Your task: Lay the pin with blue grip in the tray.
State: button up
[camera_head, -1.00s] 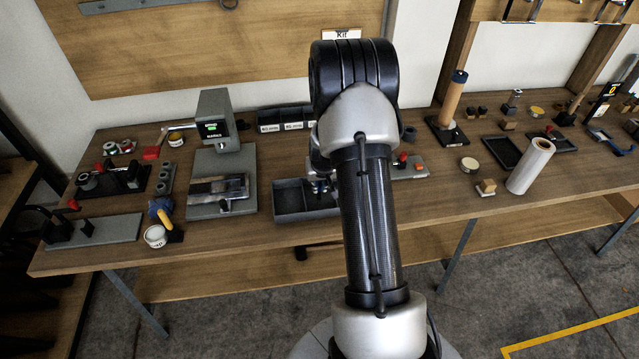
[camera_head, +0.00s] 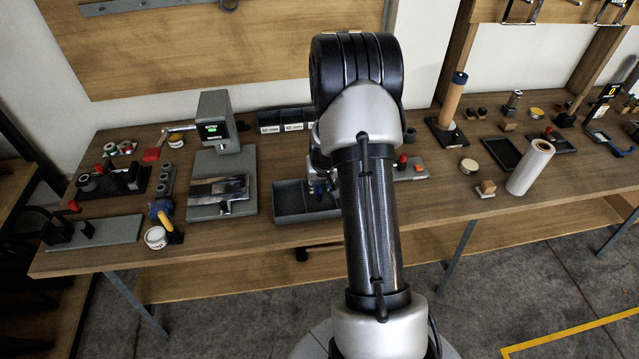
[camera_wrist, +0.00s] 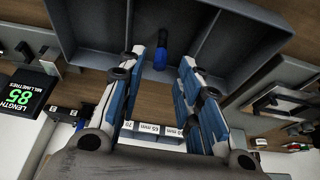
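The grey tray (camera_head: 290,213) lies on the bench left of my arm; its walls and a divider also show in the wrist view (camera_wrist: 92,38). The pin with blue grip (camera_wrist: 161,52) shows between my fingers, its blue end towards my palm and a dark part beyond. It appears to be inside the tray, beside the divider; whether it touches the floor is hard to tell. My gripper (camera_wrist: 163,60) is open, with a gap between each blue-padded finger and the pin. In the head view my gripper (camera_head: 321,186) is over the tray, partly hidden by my arm.
A gauge with a lit display (camera_head: 212,130) stands left of the tray. Labelled bins (camera_head: 284,122) are behind it. A red-knobbed fixture (camera_head: 408,168) is to the right. A white roll (camera_head: 530,167) stands farther right.

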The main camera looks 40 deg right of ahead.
jog(key=p+v, duration=0.2)
jog(key=v, duration=0.9)
jog(key=s+a+r+n+y, duration=0.1)
jog(key=s+a+r+n, duration=0.35)
jog(key=a+r, duration=1.35)
jog(key=s+a+r+n, duration=0.1)
jog(key=s+a, duration=0.4)
jog(key=s, duration=0.4)
jog(key=s+a+r+n+y, duration=0.1)
jog(key=s+a+r, duration=0.1)
jog(key=s+a, duration=0.4)
jog(key=s, duration=0.3)
jog(key=shift+r+t, duration=0.3)
jog(key=shift+t, duration=0.1)
jog(key=shift+f+b, duration=0.65)
